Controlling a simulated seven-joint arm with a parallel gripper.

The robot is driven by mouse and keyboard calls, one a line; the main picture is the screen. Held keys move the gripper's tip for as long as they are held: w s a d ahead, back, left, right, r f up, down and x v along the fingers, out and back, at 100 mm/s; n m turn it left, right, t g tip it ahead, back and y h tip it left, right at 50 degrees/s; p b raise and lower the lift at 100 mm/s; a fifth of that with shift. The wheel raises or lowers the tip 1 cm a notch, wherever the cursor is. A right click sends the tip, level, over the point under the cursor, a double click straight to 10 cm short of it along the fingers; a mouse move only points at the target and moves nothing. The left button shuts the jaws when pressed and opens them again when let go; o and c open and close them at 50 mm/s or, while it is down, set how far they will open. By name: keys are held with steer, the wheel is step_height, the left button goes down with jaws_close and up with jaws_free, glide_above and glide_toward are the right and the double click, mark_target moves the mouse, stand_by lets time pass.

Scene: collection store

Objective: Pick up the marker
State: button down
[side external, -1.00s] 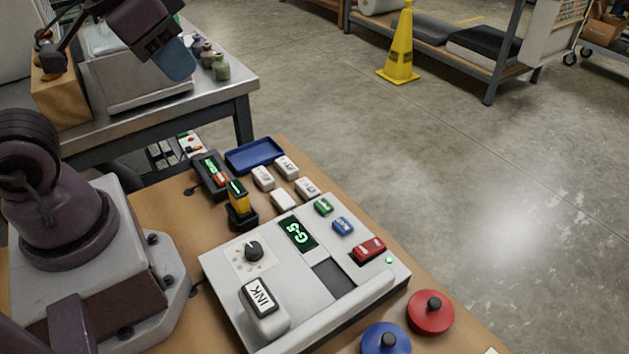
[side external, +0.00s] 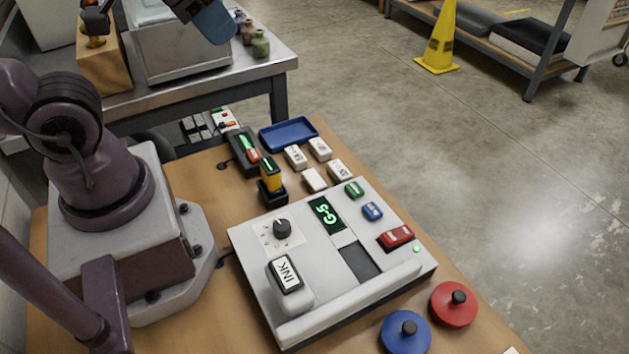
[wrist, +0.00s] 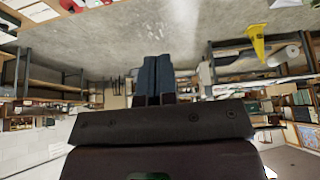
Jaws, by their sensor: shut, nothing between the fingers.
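I cannot make out with certainty which thing is the marker. An upright yellow-and-black piece with a green top (side external: 270,175) stands in a small black holder (side external: 273,195) on the wooden table, but I cannot tell whether it is one. My gripper (side external: 214,22) is high up at the top edge of the side view, well above and away from the tabletop things. In the wrist view, its two blue fingers (wrist: 157,72) are shut together with nothing between them.
A white console (side external: 330,265) with a dial, an INK block and buttons fills the wooden table's middle. Behind it are several white blocks (side external: 313,180) and a blue tray (side external: 288,134). Blue (side external: 405,333) and red (side external: 453,305) knobbed discs lie at front. A metal bench (side external: 180,77) stands behind.

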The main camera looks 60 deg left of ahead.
stand_by(0.4)
steer(key=c, duration=0.7)
jaws_free()
steer(key=n+g+y, duration=0.1)
steer(key=n+g, duration=0.5)
steer(key=n, duration=1.2)
glide_toward(314, 179)
steer(key=f, duration=0.6)
steer(key=a+f, duration=0.1)
steer(key=f, duration=0.2)
steer(key=shift+s+f, duration=0.1)
steer(key=shift+f, duration=0.25)
